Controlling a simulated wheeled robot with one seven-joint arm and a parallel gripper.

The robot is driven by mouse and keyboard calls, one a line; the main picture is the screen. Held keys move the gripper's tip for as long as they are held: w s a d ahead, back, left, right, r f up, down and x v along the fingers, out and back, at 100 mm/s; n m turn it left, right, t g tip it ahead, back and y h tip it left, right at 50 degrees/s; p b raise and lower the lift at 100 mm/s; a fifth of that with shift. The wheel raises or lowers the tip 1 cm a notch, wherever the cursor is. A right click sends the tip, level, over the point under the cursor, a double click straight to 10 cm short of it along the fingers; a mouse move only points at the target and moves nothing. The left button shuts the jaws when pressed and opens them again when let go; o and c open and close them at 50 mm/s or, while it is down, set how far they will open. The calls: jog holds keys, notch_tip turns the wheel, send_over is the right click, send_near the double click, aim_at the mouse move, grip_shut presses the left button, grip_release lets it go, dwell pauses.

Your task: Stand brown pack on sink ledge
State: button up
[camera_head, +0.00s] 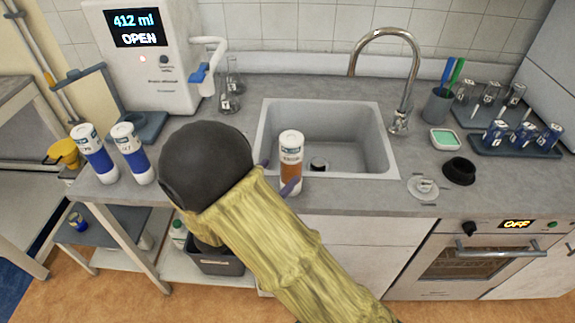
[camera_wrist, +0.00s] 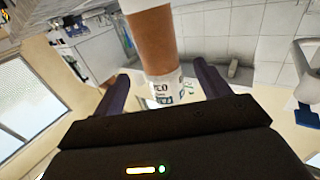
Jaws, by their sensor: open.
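The brown pack (camera_head: 290,170) is a white cylinder with a brown band. In the head view it stands upright at the front edge of the sink (camera_head: 262,135). The pack (camera_wrist: 155,45) also shows large in the wrist view, between my two dark purple fingers. My gripper (camera_head: 279,178) is open, with one finger on each side of the pack. In the wrist view gaps show between the pack and the fingers (camera_wrist: 165,88). My sleeved arm hides part of the counter. The pack's base seems to rest on the sink's front ledge.
Two blue-banded white packs (camera_head: 94,155) (camera_head: 131,153) stand at the counter's left end. A dispenser (camera_head: 150,60) reading "412 ml OPEN" stands behind.

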jog(key=shift+v, duration=1.9)
